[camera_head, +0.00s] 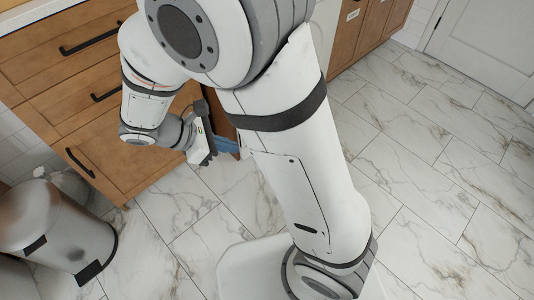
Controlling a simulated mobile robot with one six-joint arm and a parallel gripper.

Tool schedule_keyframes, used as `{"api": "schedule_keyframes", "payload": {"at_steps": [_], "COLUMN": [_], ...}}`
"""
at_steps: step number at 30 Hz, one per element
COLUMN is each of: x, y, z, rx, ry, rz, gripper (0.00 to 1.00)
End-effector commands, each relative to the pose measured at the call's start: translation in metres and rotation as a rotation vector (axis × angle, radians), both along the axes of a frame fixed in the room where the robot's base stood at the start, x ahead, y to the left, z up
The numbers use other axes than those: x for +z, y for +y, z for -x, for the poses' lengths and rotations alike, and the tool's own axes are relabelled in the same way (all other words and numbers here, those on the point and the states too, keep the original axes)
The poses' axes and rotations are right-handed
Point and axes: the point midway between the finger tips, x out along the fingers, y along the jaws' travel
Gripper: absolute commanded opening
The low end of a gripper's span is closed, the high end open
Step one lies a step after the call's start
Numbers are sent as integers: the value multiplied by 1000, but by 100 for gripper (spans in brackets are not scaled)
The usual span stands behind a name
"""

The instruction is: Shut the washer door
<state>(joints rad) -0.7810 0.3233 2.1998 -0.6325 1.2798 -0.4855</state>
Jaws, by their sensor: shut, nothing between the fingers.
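I cannot make out the washer door for certain. A narrow white panel (325,38) shows just right of my arm, beside the wooden cabinets, and may be part of the washer; my arm hides most of that area. My gripper (208,153) is left of centre, in front of the wooden drawers and low over the floor. It is shut and empty, seen from the side. A small brown and blue thing (226,146) shows just right of it, partly hidden by my arm; I cannot tell what it is.
A wooden drawer unit (75,85) with black handles stands at the left. A metal bin (55,228) stands at the lower left. More wooden cabinets (372,28) and a white door (485,45) are at the back right. The marble-tiled floor (445,185) at the right is clear.

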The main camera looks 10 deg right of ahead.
Motion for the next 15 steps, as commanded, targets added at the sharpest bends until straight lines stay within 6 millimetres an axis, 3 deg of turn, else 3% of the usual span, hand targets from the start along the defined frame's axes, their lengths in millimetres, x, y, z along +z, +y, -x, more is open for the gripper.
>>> {"api": "schedule_keyframes", "payload": {"at_steps": [5, 15], "x": [-13, -64], "y": [-11, -63], "z": [-1, -5], "rx": [3, -1], "ry": [3, 3], "rz": [6, 4], "gripper": [0, 0]}}
